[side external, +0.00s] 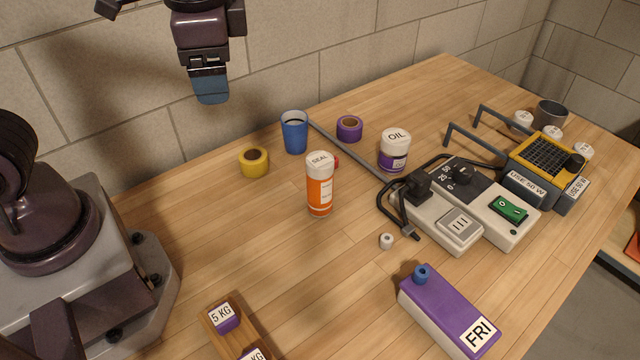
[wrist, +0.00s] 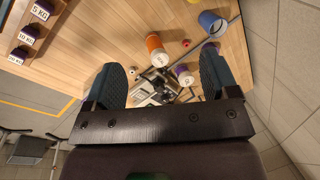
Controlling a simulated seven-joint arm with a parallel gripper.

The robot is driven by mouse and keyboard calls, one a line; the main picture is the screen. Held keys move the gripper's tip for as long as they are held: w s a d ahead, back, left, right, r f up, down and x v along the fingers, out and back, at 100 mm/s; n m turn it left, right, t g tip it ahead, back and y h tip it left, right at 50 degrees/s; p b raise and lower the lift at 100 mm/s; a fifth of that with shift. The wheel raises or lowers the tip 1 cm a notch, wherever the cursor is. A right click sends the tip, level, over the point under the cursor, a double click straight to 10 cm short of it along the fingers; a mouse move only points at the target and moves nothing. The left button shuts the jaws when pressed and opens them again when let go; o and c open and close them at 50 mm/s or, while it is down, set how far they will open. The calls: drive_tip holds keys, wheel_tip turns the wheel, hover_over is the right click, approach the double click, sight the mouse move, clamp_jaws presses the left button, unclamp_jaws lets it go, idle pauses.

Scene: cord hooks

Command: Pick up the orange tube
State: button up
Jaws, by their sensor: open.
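The orange tube (side external: 320,190) stands upright on the wooden table, with a white cap marked SEAL and a white label. It also shows in the wrist view (wrist: 155,44), beyond the space between my fingers. My gripper (side external: 211,92) is high above the back left of the table in the side view, up and to the left of the tube and well apart from it. In the wrist view both blue fingers of my gripper (wrist: 162,78) are spread wide with nothing held between them.
A blue cup (side external: 294,132), yellow tape roll (side external: 254,162), purple tape roll (side external: 349,129) and OIL jar (side external: 394,152) stand near the tube. A small red item (side external: 336,162) sits just behind it. A corded grey device (side external: 440,215) lies right. The table left and front of the tube is clear.

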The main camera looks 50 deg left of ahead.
drive_tip(key=w+d+f+m+g+y, duration=0.2)
drive_tip(key=w+d+f+m+y, duration=0.2)
drive_tip(key=w+f, duration=0.15)
drive_tip(key=m+t+y, duration=0.9)
drive_tip(key=m+t, duration=0.1)
drive_tip(key=m, duration=0.5)
approach(322, 195)
drive_tip(key=shift+w+d+r, duration=0.2)
drive_tip(key=shift+d+r, duration=0.05)
drive_tip(key=shift+w+a+f, duration=0.1)
drive_tip(key=shift+a, duration=0.1)
drive_tip(key=x, duration=0.7)
drive_tip(key=shift+s+f+x, duration=0.15)
drive_tip(key=shift+x, duration=1.2)
drive_tip(key=shift+s+f+x, duration=0.1)
drive_tip(key=shift+x, duration=1.25)
drive_tip(key=shift+a, duration=0.15)
drive_tip(key=c, duration=1.1)
drive_tip(key=shift+r, duration=0.1)
